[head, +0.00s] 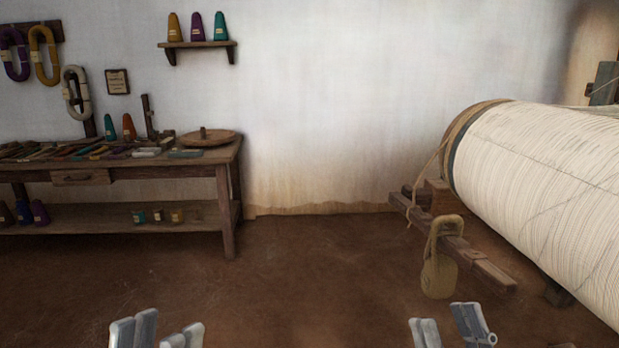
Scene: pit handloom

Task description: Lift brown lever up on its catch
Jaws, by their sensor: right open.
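The brown lever (459,246) is a long wooden bar at the right, below the large warp roller. It slopes down from its far left end toward its near right end. A rope loop hangs over its middle and carries a tan weight (438,277) close to the floor. I cannot clearly make out the catch. My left gripper (160,335) is at the bottom left, open and empty, far from the lever. My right gripper (447,329) is at the bottom right, open and empty, nearer to me than the lever and apart from it.
The warp roller (545,185) with pale threads fills the right side, a rope around its end. Wooden blocks (440,196) sit behind the lever. A workbench (228,158) with tools stands at the left wall. The brown floor (310,275) between is clear.

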